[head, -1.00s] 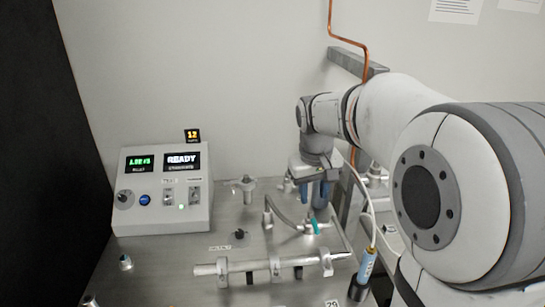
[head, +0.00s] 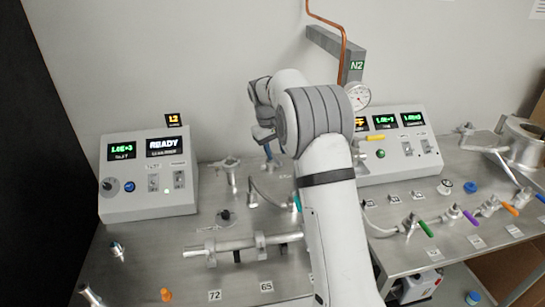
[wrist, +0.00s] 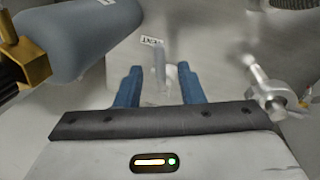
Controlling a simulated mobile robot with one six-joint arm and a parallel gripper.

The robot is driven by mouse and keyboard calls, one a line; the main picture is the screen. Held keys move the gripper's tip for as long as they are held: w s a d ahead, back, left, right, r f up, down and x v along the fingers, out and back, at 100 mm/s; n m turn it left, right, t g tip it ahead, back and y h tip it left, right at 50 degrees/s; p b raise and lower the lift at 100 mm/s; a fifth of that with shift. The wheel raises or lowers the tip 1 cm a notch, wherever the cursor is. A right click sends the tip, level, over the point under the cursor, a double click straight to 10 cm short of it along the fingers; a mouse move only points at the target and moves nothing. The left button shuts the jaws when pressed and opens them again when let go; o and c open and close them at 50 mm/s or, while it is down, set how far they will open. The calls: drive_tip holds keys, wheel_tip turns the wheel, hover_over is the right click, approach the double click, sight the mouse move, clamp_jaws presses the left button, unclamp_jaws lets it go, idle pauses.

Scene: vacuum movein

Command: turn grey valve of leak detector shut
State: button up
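The leak detector is probably the grey console (head: 150,175) at the left in the head view, with a READY display. My gripper (head: 268,140) is raised above the bench to its right, partly hidden behind my arm. In the wrist view my gripper (wrist: 158,88) is open, with its two blue fingers apart. A grey upright lever (wrist: 159,62) on a pale fitting shows beyond and between the fingers, beside a small label. It looks apart from both fingers. I cannot tell whether it is the leak detector's grey valve or how it is turned.
A silver fitting (head: 230,172) stands right of the console. A horizontal metal pipe (head: 232,245) lies in front. A second console (head: 397,150) and several coloured-handled valves, including a green one (head: 424,228), are at the right. A metal fitting (wrist: 268,88) is close at right in the wrist view.

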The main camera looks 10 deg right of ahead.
sight(278, 161)
drive_tip(key=shift+d+f, duration=0.2)
drive_tip(key=shift+f, duration=0.55)
drive_tip(key=shift+d+f, duration=0.15)
drive_tip(key=shift+f, duration=0.6)
drive_tip(key=shift+c, duration=0.3)
clamp_jaws()
